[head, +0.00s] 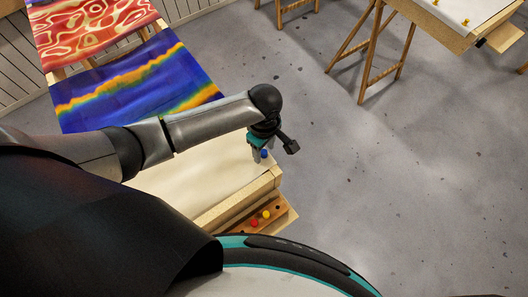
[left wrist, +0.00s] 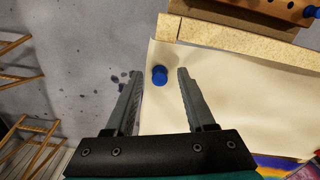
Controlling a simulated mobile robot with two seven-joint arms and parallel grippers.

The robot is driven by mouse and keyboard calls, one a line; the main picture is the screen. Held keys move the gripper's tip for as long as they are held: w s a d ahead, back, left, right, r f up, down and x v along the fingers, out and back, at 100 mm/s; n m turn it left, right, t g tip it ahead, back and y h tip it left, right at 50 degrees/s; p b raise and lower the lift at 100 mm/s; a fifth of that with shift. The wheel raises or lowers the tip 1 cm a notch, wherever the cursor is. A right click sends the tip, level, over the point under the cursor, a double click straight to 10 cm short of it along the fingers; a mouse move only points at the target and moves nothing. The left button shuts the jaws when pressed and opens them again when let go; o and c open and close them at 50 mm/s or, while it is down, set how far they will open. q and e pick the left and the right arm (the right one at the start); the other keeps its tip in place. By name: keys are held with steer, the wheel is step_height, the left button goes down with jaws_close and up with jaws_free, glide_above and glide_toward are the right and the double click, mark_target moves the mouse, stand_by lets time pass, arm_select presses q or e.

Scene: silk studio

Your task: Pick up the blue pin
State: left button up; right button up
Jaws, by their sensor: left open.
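The blue pin (head: 264,153) stands near the corner of the cream silk-covered worktable (head: 215,182), partly hidden by my left gripper (head: 259,152). In the left wrist view, the blue pin (left wrist: 159,76) shows as a round blue head between the tips of the two open fingers, with a gap on each side. The fingers point down over it and hold nothing. I cannot tell exactly how far above the cloth the fingertips are. My right gripper is not in view.
A wooden pin rack (head: 284,213) on the table's side holds a red pin (head: 254,223) and a yellow pin (head: 266,213). Another blue pin (left wrist: 311,12) sits there. A wooden edge rail (left wrist: 235,38) borders the cloth. Painted silk (head: 140,80) lies behind; grey floor is open at right.

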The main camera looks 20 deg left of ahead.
arm_select(q)
jaws_close()
stand_by(0.4)
